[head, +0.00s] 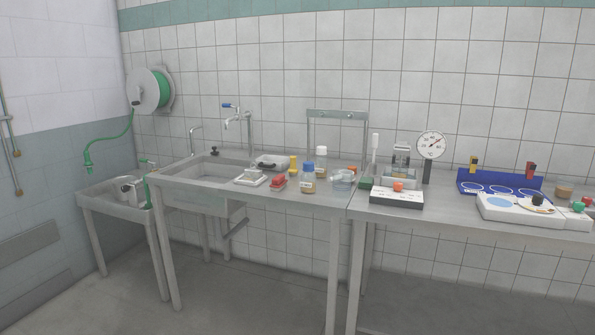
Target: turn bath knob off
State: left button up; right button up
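No knob is labelled as the bath knob at this size. A small box-like unit (397,198) with a white top and dark front stands at the left of the right-hand steel table, with an orange knob (398,186) on it. Behind it is a grey basin-like part with clear vessels (401,160). Farther right, a white unit (500,205) with a blue disc has a black knob (537,199) over a yellowish dial. I cannot read any knob's setting. Neither of my grippers is in view.
A round dial gauge (431,145) stands behind the orange-knob unit. A blue tray (500,188) lies behind the white unit, and a green knob (578,207) is at the right. Bottles (308,178) crowd the left table (230,197) beside a sink. The floor in front is clear.

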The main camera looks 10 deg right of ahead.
aim_at(397, 187)
jog(key=u, duration=0.55)
jog(key=i, duration=1.4)
jog(key=z, duration=0.7)
jog(key=i, duration=1.05)
jog(key=z, duration=1)
